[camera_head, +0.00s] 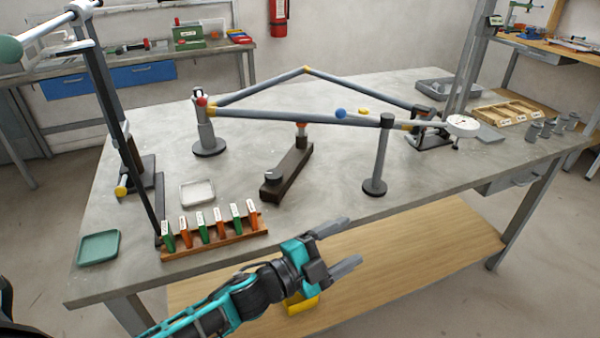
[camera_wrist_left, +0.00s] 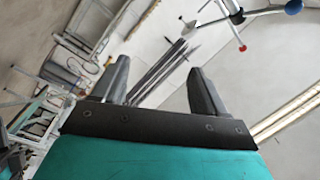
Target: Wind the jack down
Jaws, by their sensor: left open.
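The jack (camera_head: 288,172) appears to be the dark brown bar on the grey table, with a round dark knob (camera_head: 272,177) at its near end. My left gripper (camera_head: 345,246) is open and empty, in front of the table's near edge, to the right of and nearer than the knob. Its two separated fingers also show in the left wrist view (camera_wrist_left: 160,88). My right gripper is not in view.
Posts (camera_head: 206,135) and (camera_head: 380,160) stand around the frame. A wooden rack (camera_head: 215,241) of green and orange tabs lies at the near edge, left of my gripper. A pale tray (camera_head: 197,193) and a green tray (camera_head: 100,248) lie left. A wooden shelf (camera_head: 430,245) is below.

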